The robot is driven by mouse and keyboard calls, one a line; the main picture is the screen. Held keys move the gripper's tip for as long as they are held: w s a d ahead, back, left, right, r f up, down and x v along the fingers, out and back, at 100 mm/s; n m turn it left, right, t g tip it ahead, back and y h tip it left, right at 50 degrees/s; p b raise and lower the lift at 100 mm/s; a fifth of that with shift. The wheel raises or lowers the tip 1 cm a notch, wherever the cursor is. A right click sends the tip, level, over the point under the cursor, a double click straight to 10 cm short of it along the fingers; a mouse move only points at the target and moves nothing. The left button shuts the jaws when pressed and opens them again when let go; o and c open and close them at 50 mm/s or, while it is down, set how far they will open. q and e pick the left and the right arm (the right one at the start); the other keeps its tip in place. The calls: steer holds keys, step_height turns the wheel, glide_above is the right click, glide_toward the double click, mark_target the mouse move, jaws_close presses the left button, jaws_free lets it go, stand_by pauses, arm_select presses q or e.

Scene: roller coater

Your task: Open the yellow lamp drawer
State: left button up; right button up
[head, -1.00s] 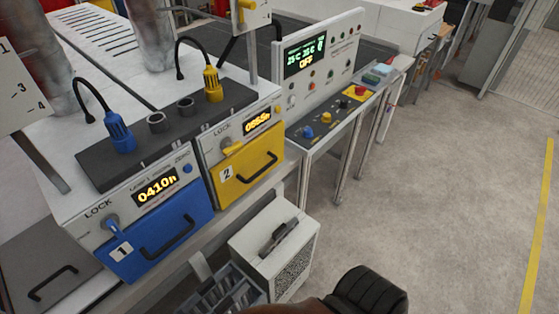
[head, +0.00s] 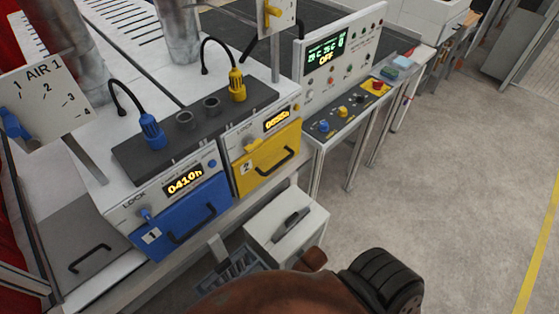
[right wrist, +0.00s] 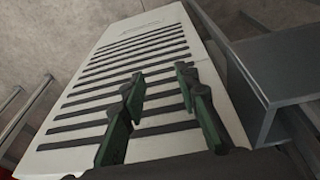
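The yellow lamp drawer (head: 268,178), labelled 2, is in the middle of the head view and looks shut. Its black handle (head: 276,161) is on the front, with a yellow lock knob (head: 252,146) and an amber display (head: 277,120) above. The blue drawer (head: 180,221), labelled 1, is shut on its left. My right gripper (right wrist: 160,80) shows only in the right wrist view. Its fingers are apart and empty, in front of a white slotted panel (right wrist: 125,45). No gripper shows at the yellow drawer. My left gripper is in neither view.
A white box (head: 287,228) stands below the yellow drawer. A control panel (head: 345,115) with knobs and a red button is to the right. Blue (head: 152,135) and yellow (head: 237,90) plugs sit on top of the machine. Open floor (head: 455,180) lies to the right.

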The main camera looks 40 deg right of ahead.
step_height(320, 180, up, 12)
steer(key=w+d+p, duration=0.2)
steer(key=n+t+y+p, duration=0.3)
steer(key=n+t+y, duration=0.65)
steer(key=n, duration=1.25)
glide_toward(279, 163)
steer(key=w+a+f+t+h, duration=0.1)
steer(key=a+f+t+h, duration=0.1)
arm_select(q)
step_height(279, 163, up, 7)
steer(key=p, duration=0.1)
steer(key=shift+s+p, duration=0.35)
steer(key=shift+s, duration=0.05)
arm_select(e)
steer(key=shift+y, duration=0.25)
steer(key=shift+x, duration=3.9)
steer(key=shift+a, duration=0.1)
steer(key=shift+c, duration=0.4)
jaws_close()
